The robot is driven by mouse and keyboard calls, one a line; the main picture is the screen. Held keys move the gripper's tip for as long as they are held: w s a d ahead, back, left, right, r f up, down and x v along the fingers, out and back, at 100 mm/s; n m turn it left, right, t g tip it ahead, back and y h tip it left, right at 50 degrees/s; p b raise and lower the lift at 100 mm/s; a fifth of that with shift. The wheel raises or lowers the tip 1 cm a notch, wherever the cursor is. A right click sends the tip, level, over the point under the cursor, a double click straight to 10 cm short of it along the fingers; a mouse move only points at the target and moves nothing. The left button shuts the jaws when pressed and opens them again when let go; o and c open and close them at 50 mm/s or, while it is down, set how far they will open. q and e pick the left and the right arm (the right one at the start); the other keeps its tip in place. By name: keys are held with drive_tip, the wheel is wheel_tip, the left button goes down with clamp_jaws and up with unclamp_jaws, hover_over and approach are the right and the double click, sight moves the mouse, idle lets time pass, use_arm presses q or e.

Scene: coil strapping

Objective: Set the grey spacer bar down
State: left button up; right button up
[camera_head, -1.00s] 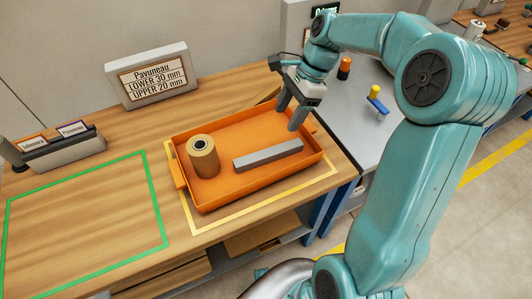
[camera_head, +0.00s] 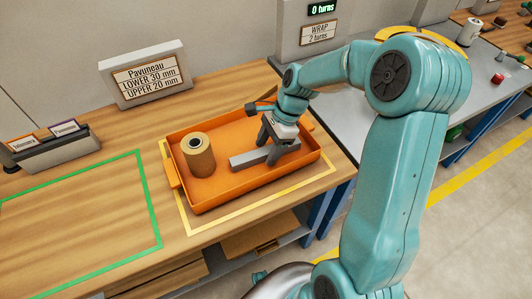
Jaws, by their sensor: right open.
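The grey spacer bar (camera_head: 245,160) lies flat on the floor of the orange tray (camera_head: 228,191), right of the middle. My right gripper (camera_head: 268,152) is down in the tray at the right part of the bar, fingers pointing down. It is open, with one finger on the far side and one near the bar's near side; whether they touch it I cannot tell. My left gripper is not in view.
A brown coil (camera_head: 199,160) stands upright in the tray, left of the bar. A yellow outline (camera_head: 262,209) surrounds the tray. A green-outlined area (camera_head: 85,215) at left is empty. Sign panels (camera_head: 145,76) and a label holder (camera_head: 50,148) stand behind.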

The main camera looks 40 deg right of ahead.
sight(268, 149)
drive_tip(key=shift+c, duration=0.3)
clamp_jaws()
drive_tip(key=shift+r, duration=0.1)
wheel_tip(268, 149, up, 20)
drive_tip(key=p, duration=0.3)
drive_tip(key=shift+p, duration=0.4)
